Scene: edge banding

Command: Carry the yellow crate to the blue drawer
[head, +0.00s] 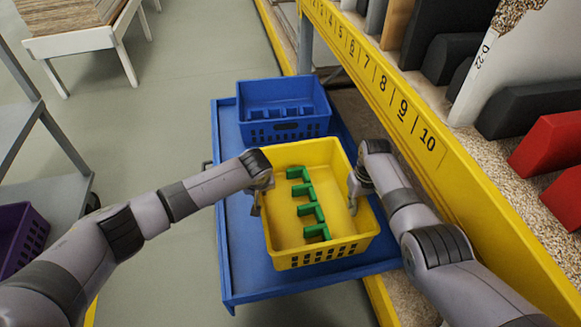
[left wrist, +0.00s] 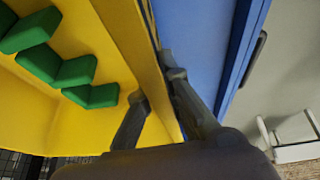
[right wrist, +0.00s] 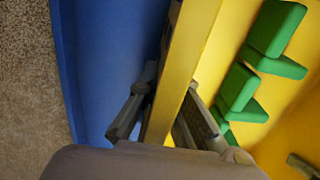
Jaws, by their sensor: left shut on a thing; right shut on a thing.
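The yellow crate (head: 282,232) is over the blue drawer (head: 235,275), nearer its front end, and holds several green parts (head: 307,200). I cannot tell whether the crate touches the drawer floor. My left gripper (head: 258,198) is shut on the crate's left wall, with one finger on each side; the wall (left wrist: 150,65) runs between the fingers in the left wrist view. My right gripper (head: 354,190) is shut on the crate's right wall; that wall (right wrist: 180,75) lies between its fingers in the right wrist view.
A blue crate (head: 283,108) stands on the drawer just behind the yellow one. A yellow shelf rail (head: 400,100) with numbers runs along the right, with boards above it. A white table (head: 80,40) and a purple crate (head: 22,235) are at the left. Open floor lies between.

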